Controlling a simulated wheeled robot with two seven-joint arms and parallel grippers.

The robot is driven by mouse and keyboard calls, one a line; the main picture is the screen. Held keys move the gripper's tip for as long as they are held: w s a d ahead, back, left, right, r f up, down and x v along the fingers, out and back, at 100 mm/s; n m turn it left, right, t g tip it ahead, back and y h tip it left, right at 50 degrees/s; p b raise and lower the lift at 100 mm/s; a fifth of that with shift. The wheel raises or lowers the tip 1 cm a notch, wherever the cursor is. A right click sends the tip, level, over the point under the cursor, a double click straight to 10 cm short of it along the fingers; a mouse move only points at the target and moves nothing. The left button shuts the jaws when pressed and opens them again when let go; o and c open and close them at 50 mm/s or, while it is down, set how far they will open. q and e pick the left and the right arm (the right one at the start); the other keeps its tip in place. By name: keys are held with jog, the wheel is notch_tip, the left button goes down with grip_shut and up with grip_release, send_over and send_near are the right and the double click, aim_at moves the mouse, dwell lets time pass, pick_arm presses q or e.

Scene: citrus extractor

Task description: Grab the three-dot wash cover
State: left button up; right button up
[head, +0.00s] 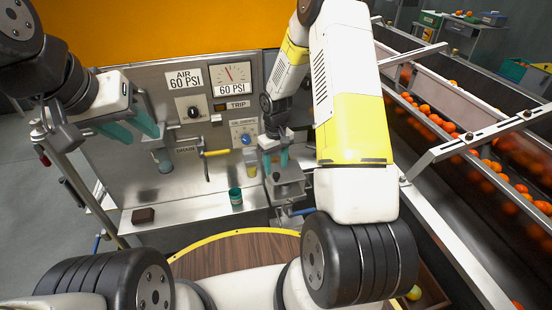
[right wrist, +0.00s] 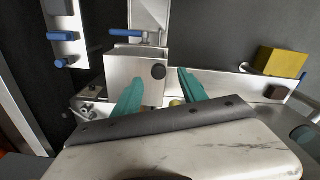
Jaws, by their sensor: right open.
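No three-dot mark is readable in either view, so I cannot tell for sure which part is the wash cover. A metal box (head: 288,181) with a dark round knob stands at the shelf's right end; the box also shows in the right wrist view (right wrist: 124,68). My right gripper (head: 276,163) is open over this box. In the right wrist view its teal fingers (right wrist: 160,92) are apart, with the box's knob side between and beyond them; contact is unclear. My left gripper (head: 141,127) has its teal fingers apart, empty, in front of the panel's left side.
A grey panel (head: 155,85) with gauge, knobs and a yellow-handled drain pipe (head: 214,153) stands behind. A blue-handled valve (right wrist: 137,33) is near the box. Oranges (head: 449,127) fill the conveyor at right.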

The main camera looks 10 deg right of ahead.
aim_at(277, 175)
notch_tip(277, 175, down, 5)
jog(key=shift+d+r, duration=0.1)
grip_shut()
dwell(1.5)
